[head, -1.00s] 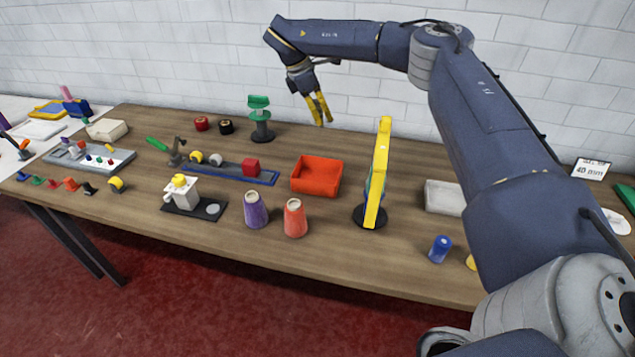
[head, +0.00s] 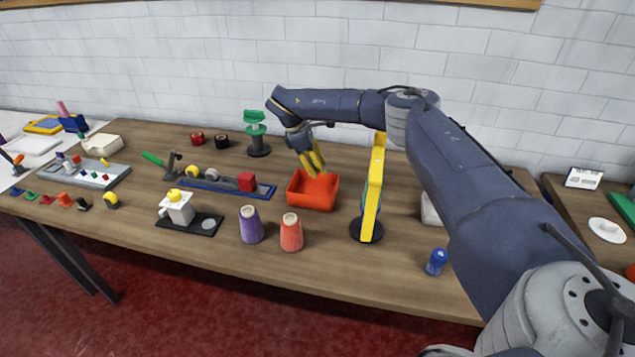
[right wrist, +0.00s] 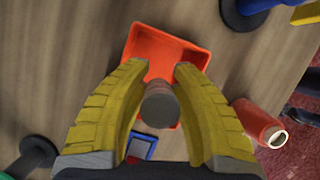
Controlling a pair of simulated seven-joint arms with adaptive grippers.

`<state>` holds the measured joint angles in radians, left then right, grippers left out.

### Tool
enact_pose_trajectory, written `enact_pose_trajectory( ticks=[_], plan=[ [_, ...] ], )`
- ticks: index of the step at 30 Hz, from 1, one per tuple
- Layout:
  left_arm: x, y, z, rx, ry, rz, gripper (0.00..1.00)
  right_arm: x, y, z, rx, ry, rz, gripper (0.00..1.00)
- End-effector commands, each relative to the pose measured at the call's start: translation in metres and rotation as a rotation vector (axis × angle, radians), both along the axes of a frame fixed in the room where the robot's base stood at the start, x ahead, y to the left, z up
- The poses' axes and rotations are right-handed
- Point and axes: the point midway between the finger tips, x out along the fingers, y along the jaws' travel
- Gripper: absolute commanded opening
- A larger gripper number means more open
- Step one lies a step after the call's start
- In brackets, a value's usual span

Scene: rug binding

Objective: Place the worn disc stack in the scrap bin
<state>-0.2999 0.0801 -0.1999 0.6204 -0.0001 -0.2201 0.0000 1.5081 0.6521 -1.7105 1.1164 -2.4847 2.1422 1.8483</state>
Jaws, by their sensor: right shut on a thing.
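My right gripper (head: 313,163) has its yellow fingers pointing down over the orange-red bin (head: 322,202), the open box I take for the scrap bin. In the right wrist view the fingers (right wrist: 161,68) are shut on a dark grey-brown round stack (right wrist: 160,107), seen end-on, which I take for the worn disc stack. The bin (right wrist: 137,38) lies below and beyond it there, and the stack overlaps the bin's near part in the picture. In the head view the stack cannot be made out between the fingers. My left gripper is not in view.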

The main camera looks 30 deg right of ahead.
Motion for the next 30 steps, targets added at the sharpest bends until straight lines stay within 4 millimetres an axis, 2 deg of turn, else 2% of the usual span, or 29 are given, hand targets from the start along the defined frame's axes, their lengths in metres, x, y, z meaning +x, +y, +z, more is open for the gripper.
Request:
enact_pose_trajectory(
  ticks=[3,11,21,30],
  plan=[
    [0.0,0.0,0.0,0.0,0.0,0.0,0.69,0.0,0.0,-0.011,0.001,-0.001,-0.001,0.0],
    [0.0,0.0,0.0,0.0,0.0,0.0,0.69,0.0,0.0,-0.021,0.0,0.0,0.0,0.0],
    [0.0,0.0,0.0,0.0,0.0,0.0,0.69,0.0,0.0,-0.057,0.0,0.001,0.0,0.0],
    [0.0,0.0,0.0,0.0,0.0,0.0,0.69,0.0,0.0,-0.059,0.001,-0.001,0.0,0.0]
  ],
)
